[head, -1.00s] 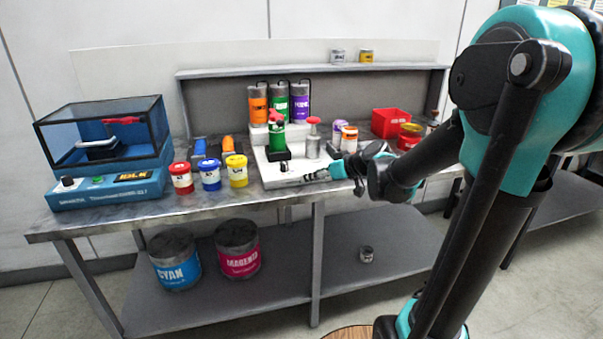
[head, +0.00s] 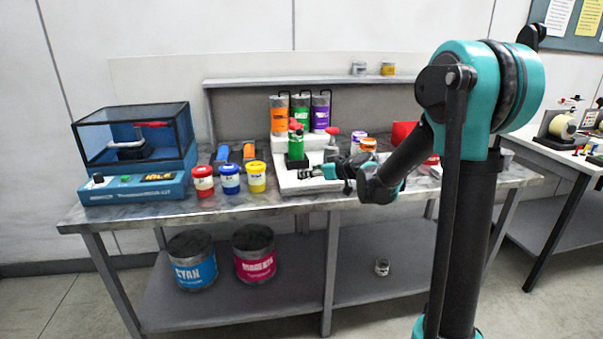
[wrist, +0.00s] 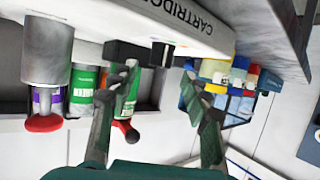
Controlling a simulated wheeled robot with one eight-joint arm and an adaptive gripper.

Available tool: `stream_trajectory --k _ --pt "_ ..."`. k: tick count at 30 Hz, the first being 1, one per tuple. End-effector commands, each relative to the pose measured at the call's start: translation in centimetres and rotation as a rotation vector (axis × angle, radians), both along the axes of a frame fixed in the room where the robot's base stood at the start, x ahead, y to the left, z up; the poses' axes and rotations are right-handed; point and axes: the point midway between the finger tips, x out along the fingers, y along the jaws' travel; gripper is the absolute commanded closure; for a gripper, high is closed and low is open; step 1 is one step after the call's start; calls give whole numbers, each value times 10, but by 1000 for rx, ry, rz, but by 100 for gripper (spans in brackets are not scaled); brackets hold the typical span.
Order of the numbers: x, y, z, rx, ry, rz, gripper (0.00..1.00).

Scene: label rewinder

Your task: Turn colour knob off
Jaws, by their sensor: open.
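The white cartridge unit (head: 296,187) stands on the bench and also shows upside down in the wrist view (wrist: 160,24). Two small black knob-like parts, one at left (wrist: 122,50) and one at right (wrist: 161,54), sit along its edge there; I cannot tell which is the colour knob or its setting. My gripper (wrist: 160,72) is open, its fingers apart and nothing seen between them. The right-hand knob appears in the gap just beyond the fingertips; contact is not clear. In the head view my gripper (head: 306,173) is over the unit's front, hiding part of it.
A blue machine (head: 134,160) is farther left. Floor before the bench is clear.

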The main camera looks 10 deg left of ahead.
Motion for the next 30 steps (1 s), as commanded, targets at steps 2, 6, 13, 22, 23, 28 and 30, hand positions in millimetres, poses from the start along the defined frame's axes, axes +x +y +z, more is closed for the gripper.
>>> stream_trajectory --k 2,6,13,22,23,28,30 --pt "10 11 -6 0 0 2 52" --pt "23 25 -14 0 0 1 52" --pt "36 38 -22 0 0 0 52" --pt "38 40 -23 0 0 -1 52" --pt "38 40 -23 0 0 -1 52" --pt "38 40 -23 0 0 -1 71" --pt "38 40 -23 0 0 0 80"
